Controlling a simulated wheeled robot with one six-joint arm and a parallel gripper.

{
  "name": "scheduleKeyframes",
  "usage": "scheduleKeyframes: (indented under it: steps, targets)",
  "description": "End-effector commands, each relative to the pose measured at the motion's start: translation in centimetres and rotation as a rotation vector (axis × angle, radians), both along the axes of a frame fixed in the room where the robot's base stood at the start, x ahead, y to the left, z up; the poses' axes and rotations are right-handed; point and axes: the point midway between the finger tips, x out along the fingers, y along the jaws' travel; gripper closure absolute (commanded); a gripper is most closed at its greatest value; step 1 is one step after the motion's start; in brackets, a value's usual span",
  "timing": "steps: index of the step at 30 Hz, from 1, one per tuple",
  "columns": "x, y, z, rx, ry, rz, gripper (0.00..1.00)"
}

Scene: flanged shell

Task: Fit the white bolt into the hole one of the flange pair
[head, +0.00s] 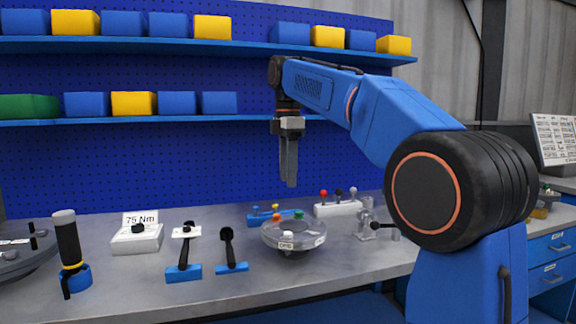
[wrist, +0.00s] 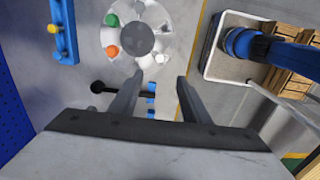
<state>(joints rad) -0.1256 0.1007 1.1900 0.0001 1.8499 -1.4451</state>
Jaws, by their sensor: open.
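The flange pair (head: 310,237) is a clear, round part on the bench, with an orange bolt head (head: 276,217) and a green one (head: 299,215) on its rim. A small white piece (head: 287,234) sits at its near side, above a small label; I cannot tell whether it is a seated white bolt. In the wrist view the flange pair (wrist: 172,27) is ahead, with the white piece (wrist: 161,58) at its near rim. A pale knob (head: 353,190) stands in the white rack. My gripper (head: 290,184) is open and empty, high above the bench; its fingers also show in the wrist view (wrist: 160,77).
The white rack (head: 338,209) also holds red and black knobs. A blue rack (head: 258,219) is behind the flange pair. Black-handled tools on blue stands (head: 232,268), a 75 Nm box (head: 137,240) and a metal fixture (head: 368,222) stand nearby. Shelves (head: 180,48) are behind my arm.

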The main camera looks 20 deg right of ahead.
Motion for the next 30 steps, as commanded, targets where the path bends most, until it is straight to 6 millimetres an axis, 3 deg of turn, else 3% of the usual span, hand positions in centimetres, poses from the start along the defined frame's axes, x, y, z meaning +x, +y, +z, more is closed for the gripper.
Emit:
scheduleKeyframes:
  steps: [6, 20, 25, 30]
  targets:
    - [0.0, 0.0, 1.9, 0.000, 0.000, 0.000, 0.57]
    - [-0.3, -0.1, 2.1, 0.000, -0.002, -0.008, 0.57]
    - [-2.3, -0.8, 1.2, 0.005, -0.028, -0.102, 0.57]
    - [-6.0, -1.9, -1.1, 0.018, -0.073, -0.285, 0.57]
